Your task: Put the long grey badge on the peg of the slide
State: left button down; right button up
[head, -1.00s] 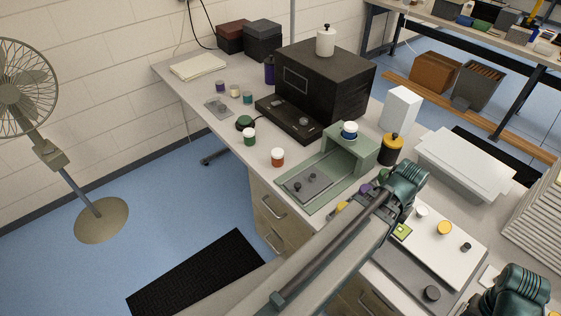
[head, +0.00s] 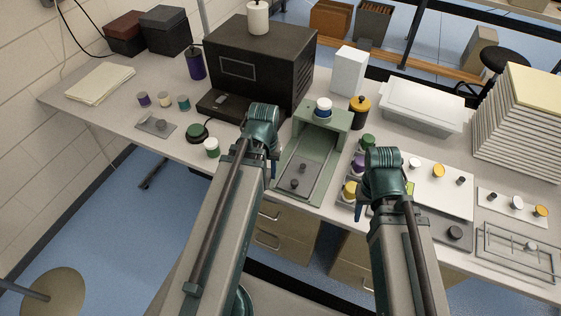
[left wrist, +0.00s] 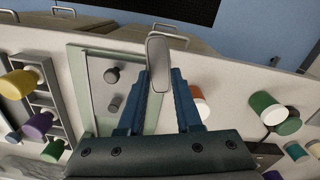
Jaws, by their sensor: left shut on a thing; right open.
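My left gripper (left wrist: 164,85) is shut on the long grey badge (left wrist: 158,62), a narrow rounded plate, in the left wrist view. In the head view my left gripper (head: 264,140) is just left of the green press (head: 316,118) and hides the badge. The press's grey slide (head: 314,162) lies in front of its arch, with two dark upright pegs, the nearer one (head: 295,183) bare. The left wrist view shows the slide (left wrist: 128,74) left of the badge, which is apart from its pegs (left wrist: 111,75). My right gripper (head: 383,165) is right of the press, its fingertips mostly hidden.
A black box machine (head: 262,62) stands behind my left gripper. An orange-and-white pot (left wrist: 198,104) is close to the left fingers in the left wrist view. Coloured pots, including a yellow one (head: 350,190), stand between press and right gripper. A white board (head: 446,192) lies right.

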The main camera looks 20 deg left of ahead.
pick_arm(q)
jog(key=shift+w+d, duration=0.1)
jog(key=w+d+r+m, duration=0.1)
jog(key=w+d+m, duration=0.15)
jog(key=d, duration=1.85)
send_near(305, 158)
jog(key=shift+m, duration=0.35)
jog(key=s, duration=0.3)
jog(key=s+d+f, duration=0.1)
jog(key=shift+s+d+b, duration=0.1)
jog(key=shift+s+b, duration=0.05)
jog(key=shift+b, duration=0.15)
notch_tip(305, 158, down, 4)
jog(key=b, duration=0.3)
jog(key=shift+r+b, duration=0.15)
jog(key=shift+b, duration=0.25)
jog(key=shift+r, duration=0.15)
pick_arm(e)
jog(key=f, duration=0.4)
jog(key=shift+a, duration=0.25)
jog(key=shift+f, duration=0.15)
